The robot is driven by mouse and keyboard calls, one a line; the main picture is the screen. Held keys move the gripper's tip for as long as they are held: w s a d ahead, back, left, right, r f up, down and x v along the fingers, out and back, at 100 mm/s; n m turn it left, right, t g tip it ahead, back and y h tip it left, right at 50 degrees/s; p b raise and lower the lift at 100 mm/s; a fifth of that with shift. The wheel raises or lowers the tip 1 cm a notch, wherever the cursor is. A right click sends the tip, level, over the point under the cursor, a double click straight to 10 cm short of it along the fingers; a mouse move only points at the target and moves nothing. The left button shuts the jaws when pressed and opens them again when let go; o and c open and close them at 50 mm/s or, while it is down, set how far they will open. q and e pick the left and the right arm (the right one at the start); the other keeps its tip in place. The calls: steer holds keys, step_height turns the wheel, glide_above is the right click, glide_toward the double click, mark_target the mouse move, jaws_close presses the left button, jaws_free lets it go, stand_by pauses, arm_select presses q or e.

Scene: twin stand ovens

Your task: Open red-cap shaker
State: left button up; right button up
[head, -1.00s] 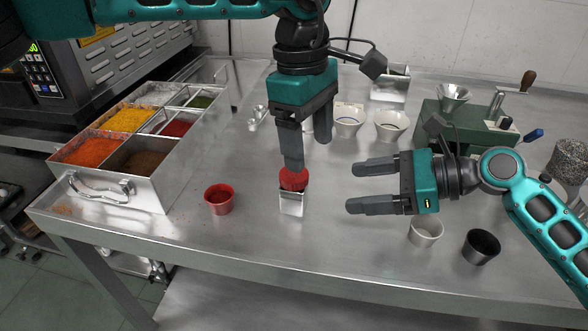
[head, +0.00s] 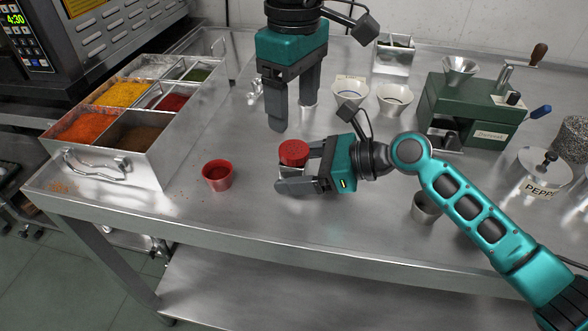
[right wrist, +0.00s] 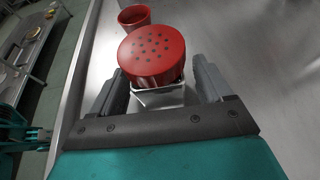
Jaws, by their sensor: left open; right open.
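The red-cap shaker has a square metal body and a red perforated cap (head: 293,152). It stands upright on the steel table. My right gripper (head: 285,178) is open, with its fingers on either side of the metal body, below the cap. In the right wrist view the shaker's cap (right wrist: 152,55) sits on the body (right wrist: 160,97), between the two spread fingers (right wrist: 163,90). I cannot tell whether the fingers touch the body. My left gripper (head: 292,115) is open and empty, pointing down, behind and above the shaker.
A red cup (head: 217,176) stands left of the shaker. A divided spice box (head: 150,165) is further left. White cups (head: 394,98), a green grinder (head: 470,115) and a pepper-labelled container (head: 540,172) are right. A metal cup (head: 425,208) sits under my right arm.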

mark_target(294, 149)
steer(key=shift+a+f, duration=0.1)
steer(key=shift+a, duration=0.2)
steer(key=shift+c, duration=0.3)
arm_select(q)
steer(key=shift+c, duration=0.2)
arm_select(e)
jaws_close()
arm_select(q)
steer(key=shift+c, duration=0.8)
steer(key=shift+s+d+f+m, duration=0.1)
steer(key=shift+d+m, duration=0.05)
steer(key=shift+m, duration=0.45)
steer(key=shift+s+d+f+m, duration=0.1)
steer(key=shift+m, duration=0.5)
steer(key=shift+w+a+r+m, duration=0.15)
steer(key=shift+a+m, duration=0.05)
steer(key=shift+m, duration=0.7)
steer(key=shift+f, duration=3.95)
